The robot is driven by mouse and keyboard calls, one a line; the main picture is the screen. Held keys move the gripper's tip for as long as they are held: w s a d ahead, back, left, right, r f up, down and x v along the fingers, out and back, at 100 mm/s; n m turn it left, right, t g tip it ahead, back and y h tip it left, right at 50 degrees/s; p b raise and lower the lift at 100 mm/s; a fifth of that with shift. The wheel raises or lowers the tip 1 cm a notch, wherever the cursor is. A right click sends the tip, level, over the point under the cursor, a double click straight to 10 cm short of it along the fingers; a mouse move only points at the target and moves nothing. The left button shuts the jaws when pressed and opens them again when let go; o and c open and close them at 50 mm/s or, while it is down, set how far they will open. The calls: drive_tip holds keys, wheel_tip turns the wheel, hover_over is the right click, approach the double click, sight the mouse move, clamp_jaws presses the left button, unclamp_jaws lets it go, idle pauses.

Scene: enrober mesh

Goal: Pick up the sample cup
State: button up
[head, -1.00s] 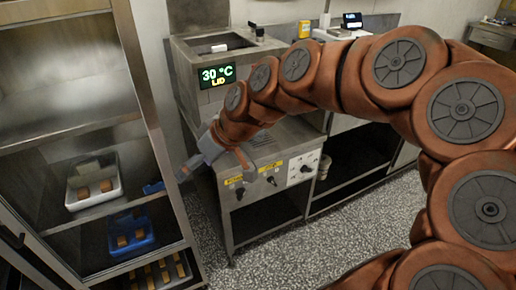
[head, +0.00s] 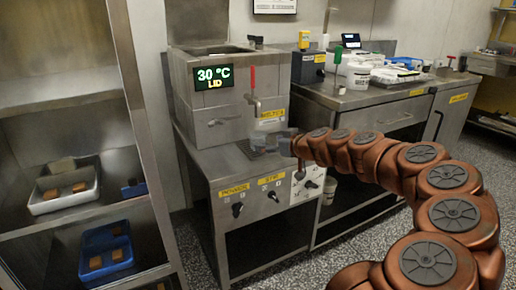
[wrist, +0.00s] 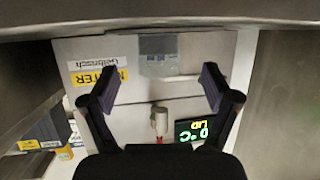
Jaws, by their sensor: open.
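A clear, greyish sample cup (wrist: 158,55) shows in the wrist view, against the steel front of the melter (wrist: 195,100). That view is upside down, so the cup is below the tap (wrist: 158,122). My gripper (wrist: 158,86) is open, with its two dark fingers spread wide. The cup lies beyond the fingertips and between their lines, with nothing held. In the head view my gripper (head: 273,142) is in front of the melter, low under the red-handled tap (head: 253,93). There I cannot tell the cup apart from the grey gripper.
The melter's display (head: 214,77) reads 30 °C LID. A control panel with knobs (head: 238,209) is below the ledge. A steel bench (head: 370,95) with white tubs stands to the right. A rack with a white tray (head: 66,203) and blue tray (head: 107,270) is at the left.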

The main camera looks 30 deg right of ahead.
sight(263, 143)
drive_tip(key=shift+x, duration=0.8)
drive_tip(key=shift+b+x, duration=0.75)
drive_tip(key=shift+x, duration=2.05)
drive_tip(key=shift+d, duration=0.1)
drive_tip(key=c, duration=1.3)
